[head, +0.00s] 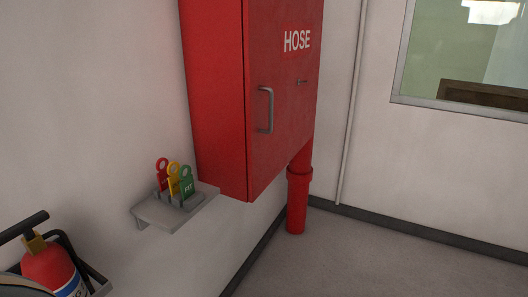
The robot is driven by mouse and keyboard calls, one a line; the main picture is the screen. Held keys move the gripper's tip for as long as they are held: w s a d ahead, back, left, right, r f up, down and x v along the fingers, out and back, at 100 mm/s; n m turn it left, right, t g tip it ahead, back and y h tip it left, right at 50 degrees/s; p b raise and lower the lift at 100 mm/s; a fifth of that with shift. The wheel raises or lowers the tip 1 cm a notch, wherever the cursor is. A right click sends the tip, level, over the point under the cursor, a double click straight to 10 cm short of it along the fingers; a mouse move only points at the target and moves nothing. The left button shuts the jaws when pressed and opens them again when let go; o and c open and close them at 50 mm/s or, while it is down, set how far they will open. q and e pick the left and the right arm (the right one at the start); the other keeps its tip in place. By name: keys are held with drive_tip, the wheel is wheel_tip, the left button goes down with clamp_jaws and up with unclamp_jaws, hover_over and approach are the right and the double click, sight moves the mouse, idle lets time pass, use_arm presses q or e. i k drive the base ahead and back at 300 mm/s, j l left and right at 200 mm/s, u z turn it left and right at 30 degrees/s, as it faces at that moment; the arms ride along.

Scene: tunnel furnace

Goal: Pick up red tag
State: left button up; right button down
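The red tag (161,175) stands upright on a small grey wall shelf (153,214), at the left of a row of tags in the head view. It has a ring-shaped top. A yellow tag (173,177) stands right of it and partly overlaps it, and a green tag (187,184) with white lettering stands at the right of the row. Their lower ends sit in a grey holder on the shelf. Neither of my grippers shows in the head view.
A red hose cabinet (281,110) with a grey handle hangs right beside the shelf. A red pipe (297,203) runs from it to the floor. A fire extinguisher (49,270) stands at the lower left. The grey floor (370,262) at the right is clear. A window is at upper right.

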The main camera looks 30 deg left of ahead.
sight(163, 176)
drive_tip(key=u, duration=1.45)
